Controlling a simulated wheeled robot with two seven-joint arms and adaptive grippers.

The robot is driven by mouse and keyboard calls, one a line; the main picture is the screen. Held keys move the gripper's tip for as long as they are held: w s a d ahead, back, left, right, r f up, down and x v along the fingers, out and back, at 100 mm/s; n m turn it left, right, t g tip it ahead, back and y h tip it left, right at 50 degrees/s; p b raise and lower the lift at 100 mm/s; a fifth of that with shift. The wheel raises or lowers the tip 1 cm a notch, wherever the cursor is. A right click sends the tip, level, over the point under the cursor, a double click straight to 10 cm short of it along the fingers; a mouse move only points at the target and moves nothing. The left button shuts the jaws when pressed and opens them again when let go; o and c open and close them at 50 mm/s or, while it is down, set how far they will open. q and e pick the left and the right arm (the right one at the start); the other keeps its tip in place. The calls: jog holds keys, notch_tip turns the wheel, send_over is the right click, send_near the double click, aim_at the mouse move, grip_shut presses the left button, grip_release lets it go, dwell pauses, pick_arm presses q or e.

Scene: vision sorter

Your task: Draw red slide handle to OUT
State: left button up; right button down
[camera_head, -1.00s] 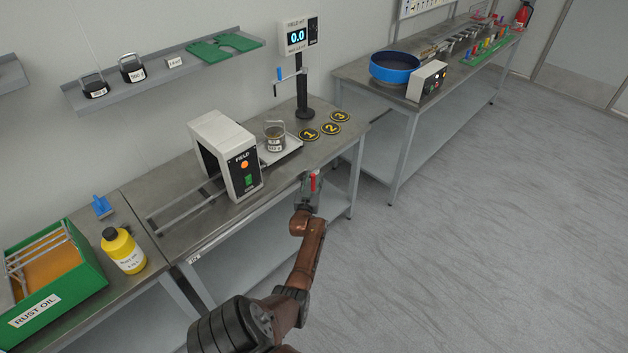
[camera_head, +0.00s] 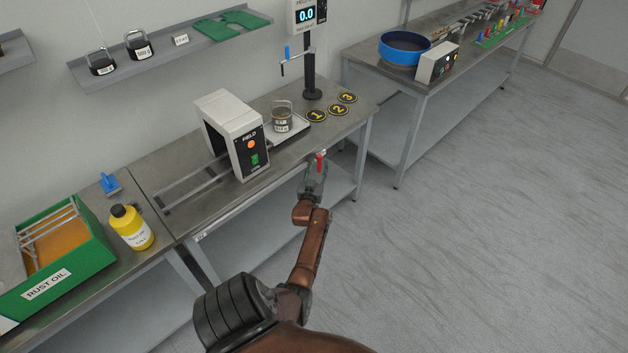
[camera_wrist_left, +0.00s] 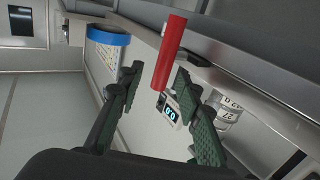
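The red slide handle (camera_head: 321,162) stands at the front edge of the bench, right of the grey FIELD unit (camera_head: 232,135). In the left wrist view the red handle (camera_wrist_left: 168,55) is a tilted cylinder. My left gripper (camera_head: 316,174) is at the handle. In the wrist view its fingers (camera_wrist_left: 160,74) are apart, with the handle's lower part across the gap, close to the right finger; contact cannot be told. No OUT mark is legible. My right gripper is not in view.
Two rails (camera_head: 190,190) run left from the unit. Black discs numbered 1 to 3 (camera_head: 338,109) lie right of the tray. A yellow bottle (camera_head: 131,228) and green RUST OIL box (camera_head: 75,270) stand at left. The floor at right is clear.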

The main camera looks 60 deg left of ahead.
pick_arm(q)
jog(key=v, duration=0.7)
jog(key=shift+s+d, duration=0.25)
jog(key=shift+s, duration=0.05)
dwell(0.4)
jog(key=shift+r, duration=0.1)
dwell(0.5)
